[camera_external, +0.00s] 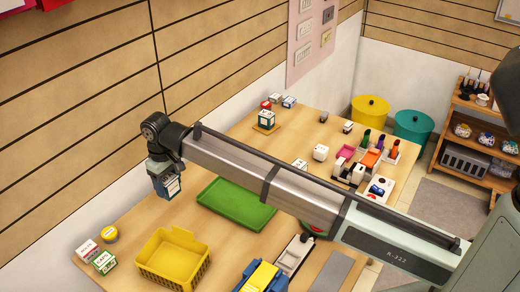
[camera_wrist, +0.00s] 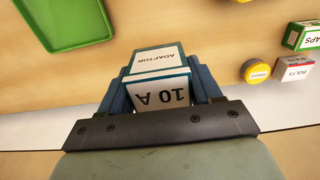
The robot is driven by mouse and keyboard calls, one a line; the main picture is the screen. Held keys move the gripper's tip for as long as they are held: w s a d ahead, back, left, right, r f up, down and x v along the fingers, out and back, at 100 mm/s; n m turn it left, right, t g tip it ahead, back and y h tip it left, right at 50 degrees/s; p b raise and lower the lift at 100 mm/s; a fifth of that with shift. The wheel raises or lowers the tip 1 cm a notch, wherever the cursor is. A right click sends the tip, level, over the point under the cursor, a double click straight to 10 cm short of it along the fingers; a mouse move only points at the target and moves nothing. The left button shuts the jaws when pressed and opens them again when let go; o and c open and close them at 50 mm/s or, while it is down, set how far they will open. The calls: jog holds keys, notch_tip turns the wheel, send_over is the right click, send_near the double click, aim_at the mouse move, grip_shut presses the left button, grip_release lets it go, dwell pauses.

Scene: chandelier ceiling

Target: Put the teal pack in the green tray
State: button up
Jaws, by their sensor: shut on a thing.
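The teal pack (camera_external: 173,187) is a small box with white faces and teal edges. In the wrist view it (camera_wrist: 160,75) reads "ADAPTOR" and "10 A". My gripper (camera_external: 163,179) is shut on it, with one finger on each side in the wrist view. The pack is held above the table, left of the green tray. The green tray (camera_external: 232,207) is shallow and looks empty where it shows; my arm hides part of its right side. Its corner (camera_wrist: 72,43) shows at the upper left of the wrist view.
A yellow basket (camera_external: 174,262) stands in front of the tray. Small boxes and a round yellow tin (camera_external: 110,234) sit at the table's left. A wall runs along the table's left side.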

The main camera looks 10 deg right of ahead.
jog(key=w+d, duration=0.4)
send_over(238, 204)
jog(key=shift+f, duration=4.55)
jog(key=shift+f, duration=0.1)
jog(key=o, duration=1.1)
jog(key=shift+c, duration=0.2)
